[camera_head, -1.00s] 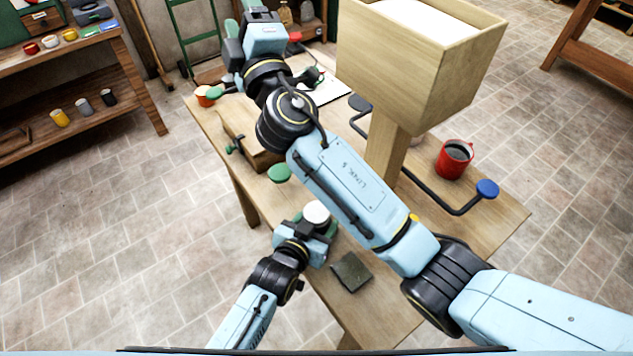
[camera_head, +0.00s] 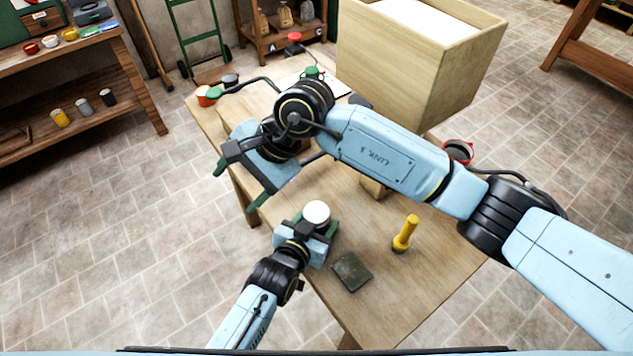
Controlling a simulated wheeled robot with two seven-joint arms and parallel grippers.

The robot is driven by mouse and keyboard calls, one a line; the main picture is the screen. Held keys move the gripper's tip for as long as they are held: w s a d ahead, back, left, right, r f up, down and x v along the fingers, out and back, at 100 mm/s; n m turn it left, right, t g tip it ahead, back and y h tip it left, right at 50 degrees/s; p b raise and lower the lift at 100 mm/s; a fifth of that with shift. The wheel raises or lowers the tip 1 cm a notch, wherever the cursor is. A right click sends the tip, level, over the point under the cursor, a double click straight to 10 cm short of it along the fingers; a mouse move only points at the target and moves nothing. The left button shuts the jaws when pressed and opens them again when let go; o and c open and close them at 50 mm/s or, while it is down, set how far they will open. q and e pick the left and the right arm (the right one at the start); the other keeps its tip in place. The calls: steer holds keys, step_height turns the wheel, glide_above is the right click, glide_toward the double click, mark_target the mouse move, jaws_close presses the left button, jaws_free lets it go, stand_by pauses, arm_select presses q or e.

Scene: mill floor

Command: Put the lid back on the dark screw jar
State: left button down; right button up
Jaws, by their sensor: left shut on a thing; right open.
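My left gripper (camera_head: 317,223) is shut on a round white-topped thing (camera_head: 316,212), held upright near the table's front left edge. Its lower part is hidden between the fingers, so I cannot tell whether it is the jar or the lid. My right gripper (camera_head: 238,187) is open and empty, with its green fingers apart over the table's left edge. A small dark round thing (camera_head: 230,79) stands at the far left of the table. I cannot tell whether it is the dark jar.
A large wooden box (camera_head: 410,70) stands over the table. A yellow-handled tool (camera_head: 405,235) and a dark square pad (camera_head: 352,272) are on the front part. A red mug (camera_head: 458,150), partly hidden by my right arm, is at the right.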

mark_target(316, 212)
steer(key=w+d+f+n+h, duration=0.1)
steer(key=d+h, duration=0.1)
steer(key=d, duration=0.2)
steer(key=d+f+n+h, duration=0.1)
steer(key=d+n+h, duration=0.1)
steer(key=d+h, duration=0.1)
steer(key=w+d+f+n+t+h, duration=0.1)
steer(key=d+f+h, duration=0.1)
steer(key=d, duration=0.4)
steer(key=shift+w+n+h, duration=0.3)
steer(key=shift+n, duration=0.1)
steer(key=shift+f, duration=4)
